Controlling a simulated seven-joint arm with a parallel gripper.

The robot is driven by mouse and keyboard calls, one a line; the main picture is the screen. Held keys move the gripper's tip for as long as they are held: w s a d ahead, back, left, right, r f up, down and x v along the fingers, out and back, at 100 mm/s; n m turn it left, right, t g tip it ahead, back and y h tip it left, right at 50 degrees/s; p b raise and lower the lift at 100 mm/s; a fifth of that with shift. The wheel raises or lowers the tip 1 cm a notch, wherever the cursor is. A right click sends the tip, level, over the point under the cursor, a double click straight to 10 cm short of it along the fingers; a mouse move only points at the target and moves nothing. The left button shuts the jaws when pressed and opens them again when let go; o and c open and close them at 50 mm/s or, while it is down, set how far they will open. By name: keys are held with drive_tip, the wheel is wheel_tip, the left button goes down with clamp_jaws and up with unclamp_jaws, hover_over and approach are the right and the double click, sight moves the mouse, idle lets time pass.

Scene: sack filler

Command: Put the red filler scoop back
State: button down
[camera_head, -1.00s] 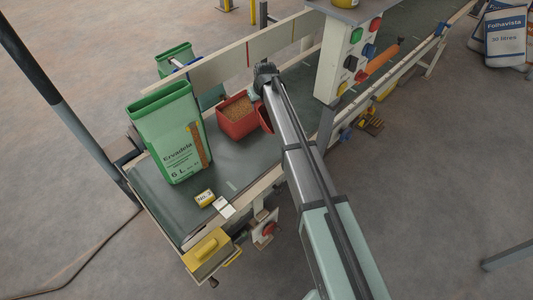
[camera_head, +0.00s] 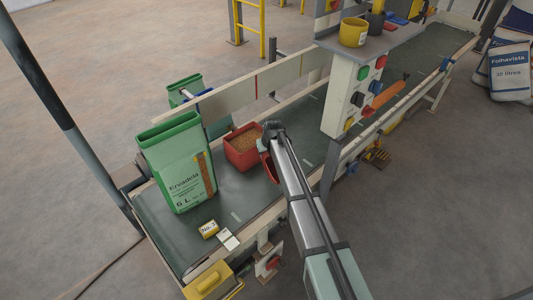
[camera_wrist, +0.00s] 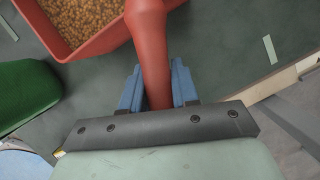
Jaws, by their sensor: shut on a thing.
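The red scoop (camera_head: 267,167) shows in the head view as a small red piece just right of the red tub, partly hidden by my arm. My gripper (camera_wrist: 157,88) is shut on its handle (camera_wrist: 154,60), with a blue finger on each side in the wrist view. The handle widens towards the top of the wrist view, where the scoop's far end is cut off. The red tub (camera_head: 239,158) of brown pellets stands on the dark belt; its corner (camera_wrist: 75,52) is at the wrist view's upper left. Whether scoop and tub touch, I cannot tell.
A green Ervadela sack (camera_head: 176,165) stands open on the belt (camera_head: 165,222) left of the tub. A control post (camera_head: 344,95) with coloured buttons stands to the right. A pale rail (camera_head: 232,92) runs behind.

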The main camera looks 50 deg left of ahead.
drive_tip(key=shift+f, duration=0.55)
drive_tip(key=c, duration=0.8)
unclamp_jaws()
drive_tip(key=shift+c, duration=0.2)
drive_tip(key=shift+r, duration=0.55)
drive_tip(key=v, duration=1.2)
